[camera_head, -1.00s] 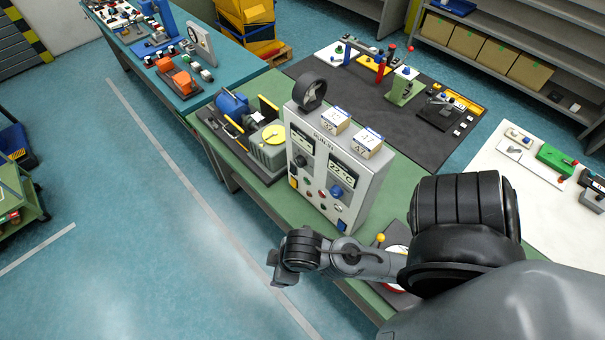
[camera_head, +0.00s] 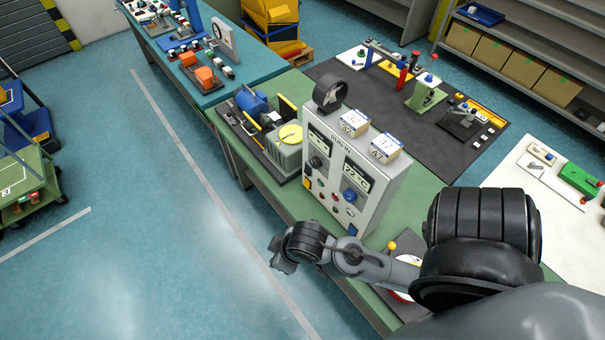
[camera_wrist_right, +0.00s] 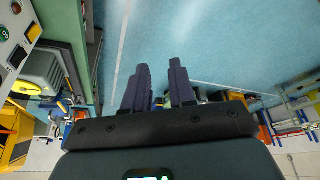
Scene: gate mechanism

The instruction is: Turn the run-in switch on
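The grey-white control box (camera_head: 377,201) lettered RUN-IN stands on the green bench in the head view. Its front has two displays, a black knob (camera_head: 315,162), a blue knob (camera_head: 349,195) and several small buttons and lamps. Which control is the run-in switch I cannot tell. My right gripper (camera_head: 277,256) hangs over the floor in front of the box, apart from it and below its panel. In the right wrist view its two fingers (camera_wrist_right: 160,88) stand apart with nothing between them. Part of the panel (camera_wrist_right: 12,45) shows at that view's left edge. My left gripper is out of view.
A motor unit (camera_head: 288,150) sits left of the box on the green bench (camera_head: 285,200). Two small labelled boxes (camera_head: 370,134) and a black fan-like round part (camera_head: 330,93) sit on the box. A yellow-knobbed lever (camera_head: 391,246) stands near my right arm.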

